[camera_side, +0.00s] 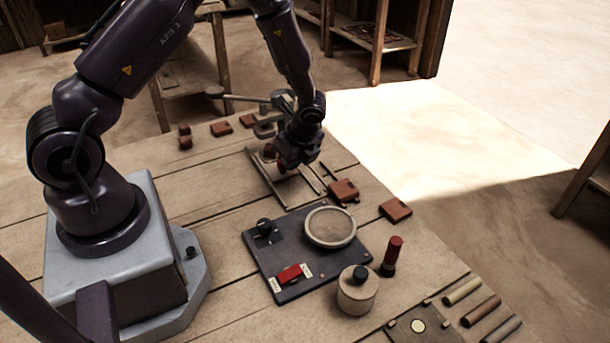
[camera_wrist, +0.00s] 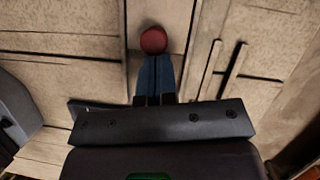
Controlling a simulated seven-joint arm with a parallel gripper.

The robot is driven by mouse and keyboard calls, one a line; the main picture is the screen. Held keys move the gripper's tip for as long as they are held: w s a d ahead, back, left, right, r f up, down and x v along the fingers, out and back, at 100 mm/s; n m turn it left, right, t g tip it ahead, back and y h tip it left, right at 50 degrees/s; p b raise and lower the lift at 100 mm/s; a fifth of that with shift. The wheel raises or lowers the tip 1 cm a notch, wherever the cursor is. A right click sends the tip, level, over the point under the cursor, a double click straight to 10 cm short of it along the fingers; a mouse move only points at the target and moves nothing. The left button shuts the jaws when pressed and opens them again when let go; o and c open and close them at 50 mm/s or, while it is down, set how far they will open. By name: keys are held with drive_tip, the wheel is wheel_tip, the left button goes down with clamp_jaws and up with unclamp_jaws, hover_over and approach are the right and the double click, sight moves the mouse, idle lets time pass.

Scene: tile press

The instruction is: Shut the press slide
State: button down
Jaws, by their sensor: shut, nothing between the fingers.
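My gripper (camera_side: 290,160) is low over the table at the press, its fingers pointing down. In the wrist view the two blue fingers (camera_wrist: 155,66) are together with nothing between them. A round red knob (camera_wrist: 153,40) sits just beyond the fingertips, at or very close to them; I cannot tell if they touch. The knob appears to be on the pale press slide (camera_side: 265,172), which lies between thin rails. My gripper hides part of the slide and knob in the side view. The grey press with its lever (camera_side: 250,98) stands behind the gripper.
Several brown tiles lie around, including one (camera_side: 343,190) right of the slide and one (camera_side: 396,210) farther right. A dark panel (camera_side: 260,255) with a round dish (camera_side: 330,227) and red switch (camera_side: 290,273) is in front. A pot (camera_side: 357,290) and red-handled tool (camera_side: 392,255) stand nearby.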

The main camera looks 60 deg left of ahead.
drive_tip(key=shift+s+a, duration=0.1)
drive_tip(key=shift+a, duration=1.6)
drive_tip(key=v, duration=1)
drive_tip(key=s+d+r+n+t+h, duration=0.2)
drive_tip(key=s+d+r+n, duration=0.4)
drive_tip(key=r, duration=0.4)
drive_tip(key=s+d+r+n+t+h, duration=0.2)
drive_tip(key=s+d+r+n+t, duration=0.2)
drive_tip(key=s+r+n, duration=0.5)
wheel_tip(320, 180, up, 2)
drive_tip(key=shift+s+d+r+t, duration=0.2)
drive_tip(key=shift+s+d+t, duration=0.2)
drive_tip(key=shift+s+d, duration=0.7)
